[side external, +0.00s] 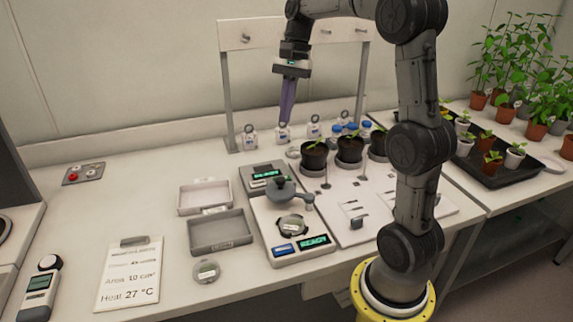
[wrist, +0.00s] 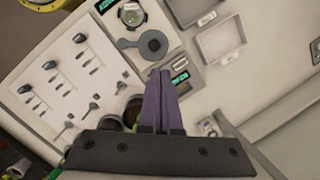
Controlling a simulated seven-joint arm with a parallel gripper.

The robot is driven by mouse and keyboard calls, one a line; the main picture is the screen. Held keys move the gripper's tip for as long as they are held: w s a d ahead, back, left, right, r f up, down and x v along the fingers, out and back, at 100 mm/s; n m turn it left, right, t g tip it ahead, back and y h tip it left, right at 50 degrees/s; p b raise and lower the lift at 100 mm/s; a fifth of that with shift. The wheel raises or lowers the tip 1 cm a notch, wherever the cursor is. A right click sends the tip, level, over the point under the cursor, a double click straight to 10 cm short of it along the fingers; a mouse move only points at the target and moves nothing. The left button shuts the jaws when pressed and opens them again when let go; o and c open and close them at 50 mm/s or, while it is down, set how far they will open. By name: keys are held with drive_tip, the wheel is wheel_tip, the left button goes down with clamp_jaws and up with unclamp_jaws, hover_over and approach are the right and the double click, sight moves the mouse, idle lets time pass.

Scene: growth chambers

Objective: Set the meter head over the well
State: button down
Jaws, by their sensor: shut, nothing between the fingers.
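A dark grey round head with a short arm (side external: 282,188), which I take to be the meter head, sits on the white meter unit (side external: 262,215). The head also shows in the wrist view (wrist: 153,45). The round well (side external: 293,224) lies beside the head, uncovered, with a pale label in it; it shows at the top of the wrist view (wrist: 131,13). My gripper (side external: 285,122) has long purple fingers pointing down, closed together and empty. It is above the back of the bench, behind and apart from the head. Its fingers also show in the wrist view (wrist: 158,74).
Dark plant pots (side external: 314,156) stand right of the meter, and small tagged bottles (side external: 250,137) stand behind under a white frame (side external: 226,95). A handheld device (side external: 40,287) and a note card (side external: 129,274) lie front left. The back left bench is mostly clear.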

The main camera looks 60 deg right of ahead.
drive_tip(key=d+f+m, duration=0.1)
drive_tip(key=d+f, duration=0.3)
drive_tip(key=d, duration=0.2)
drive_tip(key=shift+s+d+f+m+y, duration=0.15)
drive_tip(key=shift+s+f+m+y, duration=0.05)
drive_tip(key=shift+s+m+y, duration=0.25)
drive_tip(key=shift+f, duration=0.1)
hover_over(287, 189)
drive_tip(key=w+d, duration=0.2)
drive_tip(key=d, duration=0.1)
drive_tip(key=shift+s+a+f, duration=0.1)
drive_tip(key=shift+s+f, duration=0.05)
drive_tip(key=shift+f, duration=2.35)
drive_tip(key=shift+s+a+f, duration=0.1)
drive_tip(key=shift+f, duration=2.4)
